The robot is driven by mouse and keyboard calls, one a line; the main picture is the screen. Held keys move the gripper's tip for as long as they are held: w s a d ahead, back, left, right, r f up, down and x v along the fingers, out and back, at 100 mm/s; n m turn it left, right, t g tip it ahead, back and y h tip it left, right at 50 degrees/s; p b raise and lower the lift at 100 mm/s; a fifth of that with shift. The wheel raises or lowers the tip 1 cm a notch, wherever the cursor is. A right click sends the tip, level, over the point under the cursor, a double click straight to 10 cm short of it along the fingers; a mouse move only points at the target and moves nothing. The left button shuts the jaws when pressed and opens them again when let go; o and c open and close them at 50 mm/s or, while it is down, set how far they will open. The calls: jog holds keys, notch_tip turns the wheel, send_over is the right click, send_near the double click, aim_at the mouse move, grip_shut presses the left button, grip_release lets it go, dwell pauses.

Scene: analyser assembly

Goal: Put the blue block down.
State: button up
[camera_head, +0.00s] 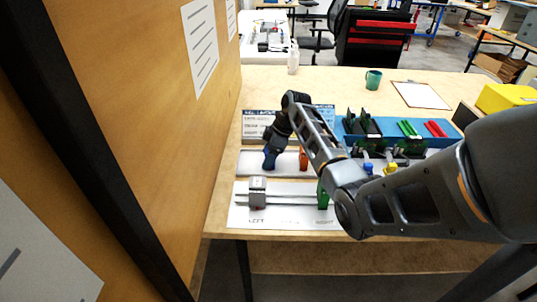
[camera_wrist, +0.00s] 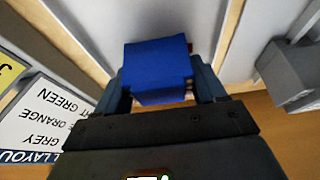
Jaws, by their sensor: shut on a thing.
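The blue block (camera_wrist: 157,68) is between the two fingers of my gripper (camera_wrist: 160,85) in the wrist view, and the gripper is shut on it. In the head view my gripper (camera_head: 270,158) points down at the left part of a white rail board (camera_head: 246,163), with blue showing at its tip. The block is over or on this board; I cannot tell whether it touches it. An orange piece (camera_head: 303,159) stands on the same board to the right.
A nearer white board labelled LEFT and RIGHT (camera_head: 285,219) carries a grey block (camera_head: 257,192) and a green piece (camera_head: 322,195). The grey block also shows in the wrist view (camera_wrist: 288,75). A blue tray (camera_head: 447,131) stands at right. A wooden wall (camera_head: 150,90) rises at left.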

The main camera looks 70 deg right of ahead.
jog(key=o, duration=1.1)
jog(key=shift+f, duration=0.1)
jog(key=shift+c, duration=0.2)
jog(key=b+v, duration=0.1)
jog(key=v, duration=1.1)
